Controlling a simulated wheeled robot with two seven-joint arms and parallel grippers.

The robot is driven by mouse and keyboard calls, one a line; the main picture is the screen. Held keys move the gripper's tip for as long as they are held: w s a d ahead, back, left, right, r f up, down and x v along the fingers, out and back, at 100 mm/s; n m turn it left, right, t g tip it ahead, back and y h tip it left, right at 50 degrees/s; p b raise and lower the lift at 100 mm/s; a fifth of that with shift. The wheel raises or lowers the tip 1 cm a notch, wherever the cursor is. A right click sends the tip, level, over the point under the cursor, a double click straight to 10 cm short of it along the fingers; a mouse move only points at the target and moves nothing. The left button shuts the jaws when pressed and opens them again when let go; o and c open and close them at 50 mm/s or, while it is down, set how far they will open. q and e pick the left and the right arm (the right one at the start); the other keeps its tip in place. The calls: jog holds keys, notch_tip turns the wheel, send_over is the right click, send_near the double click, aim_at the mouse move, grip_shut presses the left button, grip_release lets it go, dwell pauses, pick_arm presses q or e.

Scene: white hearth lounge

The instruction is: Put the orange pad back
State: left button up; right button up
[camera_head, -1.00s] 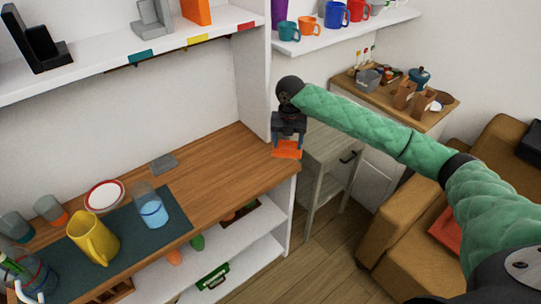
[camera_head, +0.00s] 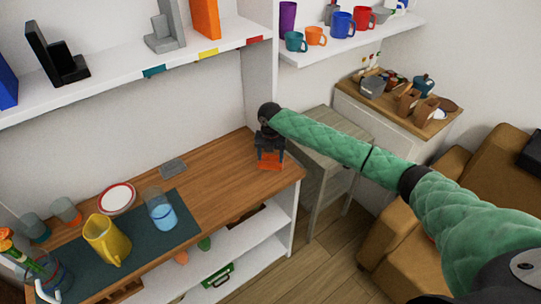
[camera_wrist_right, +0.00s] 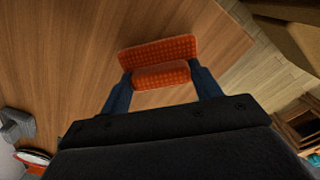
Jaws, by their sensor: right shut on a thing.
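The orange pad (camera_head: 270,164) is held by my right gripper (camera_head: 270,157) over the right end of the wooden counter (camera_head: 222,170). In the right wrist view the orange pad (camera_wrist_right: 158,60) lies between the two dark blue fingers of the gripper (camera_wrist_right: 162,78), which are shut on its sides. I cannot tell whether the pad touches the counter. My left gripper is not in view.
A dark mat (camera_head: 135,243) carries a yellow pitcher (camera_head: 107,240) and a glass of blue liquid (camera_head: 160,212). A red-rimmed plate (camera_head: 117,197) is behind it. A white shelf (camera_head: 120,85) with coloured tags runs above. The counter's right half is mostly clear.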

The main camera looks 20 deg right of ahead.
aim_at(270, 156)
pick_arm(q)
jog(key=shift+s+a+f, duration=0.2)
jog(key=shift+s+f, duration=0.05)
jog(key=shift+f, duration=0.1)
pick_arm(e)
jog(key=shift+f, duration=0.5)
jog(key=shift+f, duration=0.1)
jog(key=o, duration=1)
jog(key=shift+c, duration=0.2)
jog(key=shift+r, duration=0.3)
pick_arm(q)
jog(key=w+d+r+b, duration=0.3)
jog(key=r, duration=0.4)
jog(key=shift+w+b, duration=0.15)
jog(key=shift+b, duration=0.2)
pick_arm(e)
notch_tip(270, 156, up, 12)
jog(key=shift+f, duration=0.15)
